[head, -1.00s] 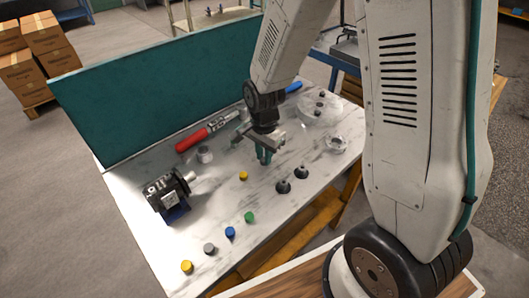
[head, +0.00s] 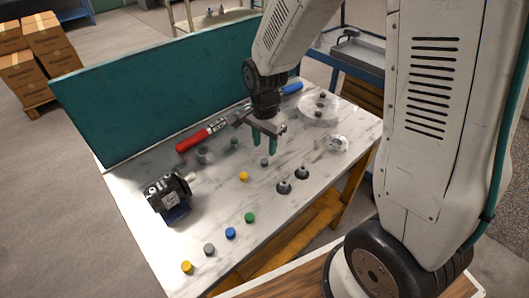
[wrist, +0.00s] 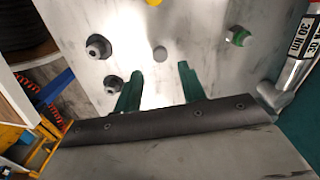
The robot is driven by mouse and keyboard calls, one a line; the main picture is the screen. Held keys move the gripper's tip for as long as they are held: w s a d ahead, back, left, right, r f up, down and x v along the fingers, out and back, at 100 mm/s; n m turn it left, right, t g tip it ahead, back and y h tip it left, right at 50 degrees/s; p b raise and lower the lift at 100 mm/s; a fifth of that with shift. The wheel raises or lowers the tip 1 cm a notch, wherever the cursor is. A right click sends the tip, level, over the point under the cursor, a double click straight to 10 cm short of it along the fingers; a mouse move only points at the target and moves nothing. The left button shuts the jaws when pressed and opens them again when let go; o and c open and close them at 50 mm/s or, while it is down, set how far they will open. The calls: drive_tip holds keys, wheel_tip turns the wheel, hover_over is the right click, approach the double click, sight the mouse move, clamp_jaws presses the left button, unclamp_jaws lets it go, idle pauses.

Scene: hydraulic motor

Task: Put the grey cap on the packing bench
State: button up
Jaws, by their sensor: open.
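A small grey cap (head: 264,162) lies on the marble-topped bench (head: 300,215), and it shows in the wrist view (wrist: 160,53) just beyond the gap between my fingers. My gripper (head: 265,147) is open and empty above the bench, with its two green fingers (wrist: 160,68) apart and pointing down; it is apart from the cap. A second grey cap (head: 209,249) stands near the front edge, between a yellow cap (head: 187,267) and a blue cap (head: 230,233). I cannot tell which surface is called the packing bench.
A motor (head: 168,198) stands at the left. Two dark cone-shaped fittings (head: 302,173) are right of the grey cap, a yellow cap (head: 243,176) left. A red-handled tool (head: 200,136) lies by the teal panel (head: 160,95).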

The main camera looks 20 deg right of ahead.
sight(264, 160)
drive_tip(key=s+d+r+n, duration=0.1)
drive_tip(key=s+r+n, duration=0.4)
drive_tip(key=r, duration=0.4)
drive_tip(key=s+d+r+n, duration=0.2)
drive_tip(key=s+r, duration=0.4)
drive_tip(key=r, duration=0.3)
drive_tip(key=s+r+n+t, duration=0.1)
drive_tip(key=s+r+n, duration=0.1)
drive_tip(key=s+n, duration=0.4)
drive_tip(key=s, duration=0.5)
drive_tip(key=shift+d+r, duration=0.3)
drive_tip(key=shift+d, duration=0.05)
